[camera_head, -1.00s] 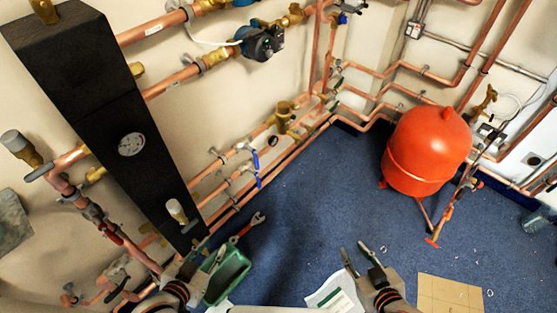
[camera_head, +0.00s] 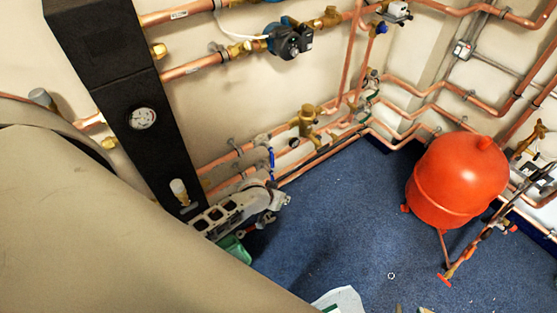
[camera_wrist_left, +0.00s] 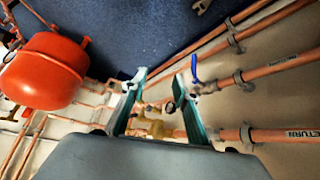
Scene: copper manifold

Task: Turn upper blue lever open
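The upper blue lever (camera_head: 271,157) hangs downward from a valve on the copper pipes in the head view. My left gripper (camera_head: 272,198) is just below it, pointing right, partly hidden by my arm. Only the fingertips of my right gripper (camera_head: 411,309) seem to show at the bottom edge, spaced apart.
Copper pipes (camera_head: 195,66) and a brass valve (camera_head: 308,121) line the wall. A black column with a gauge (camera_head: 142,118) stands left. A red tank (camera_head: 455,180) stands right. The blue floor (camera_head: 340,230) is mostly clear.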

